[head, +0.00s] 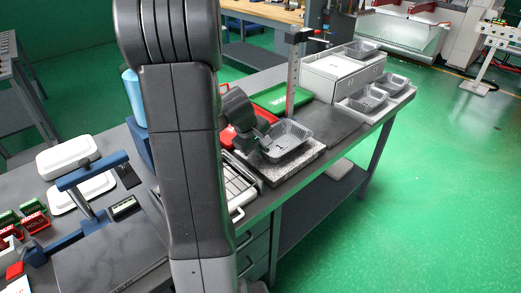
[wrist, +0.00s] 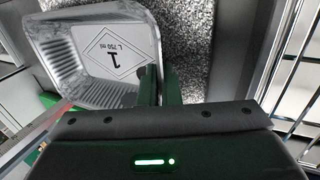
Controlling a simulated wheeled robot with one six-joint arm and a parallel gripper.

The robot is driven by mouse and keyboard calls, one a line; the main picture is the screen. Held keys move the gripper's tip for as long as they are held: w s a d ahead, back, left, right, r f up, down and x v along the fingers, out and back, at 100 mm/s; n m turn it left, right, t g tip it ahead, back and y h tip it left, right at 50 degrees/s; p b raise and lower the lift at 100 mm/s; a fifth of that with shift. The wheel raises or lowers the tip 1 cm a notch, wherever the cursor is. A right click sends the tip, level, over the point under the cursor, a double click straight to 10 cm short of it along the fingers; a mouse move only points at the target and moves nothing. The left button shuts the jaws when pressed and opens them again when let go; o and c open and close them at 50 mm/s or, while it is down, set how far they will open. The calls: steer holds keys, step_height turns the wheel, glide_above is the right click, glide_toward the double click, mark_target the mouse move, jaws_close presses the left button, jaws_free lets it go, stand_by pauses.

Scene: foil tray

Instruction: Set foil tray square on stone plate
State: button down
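The foil tray (head: 290,146) is a shallow silver tray with crinkled walls, over the speckled stone plate (head: 279,176). In the wrist view the tray (wrist: 95,25) shows its flat base with a printed diamond mark, and the grey speckled plate (wrist: 195,45) lies beside and beyond it. The tray sits toward the plate's back right in the head view; I cannot tell whether it touches the plate. My gripper (wrist: 160,73) has its fingers close together at the tray's edge, one inside the wall and one outside, gripping it. My gripper (head: 265,147) partly hides the tray's left side.
More foil trays (head: 368,99) stand on the right, by a white box (head: 343,74). An upright ruler post (head: 292,85) and a green tray (head: 268,98) are behind. A wire rack (head: 238,185) lies left of the plate. A dark mat (head: 330,122) is clear.

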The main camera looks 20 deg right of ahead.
steer(key=c, duration=1.6)
jaws_free()
steer(key=shift+o, duration=0.2)
steer(key=v, duration=1.3)
steer(key=shift+r+p, duration=0.35)
steer(key=shift+p, duration=0.1)
steer(key=shift+a, duration=0.15)
steer(key=x, duration=1.3)
steer(key=shift+f+b, duration=0.3)
steer(key=shift+b, duration=0.1)
steer(key=shift+r, duration=0.1)
steer(key=shift+r, duration=0.1)
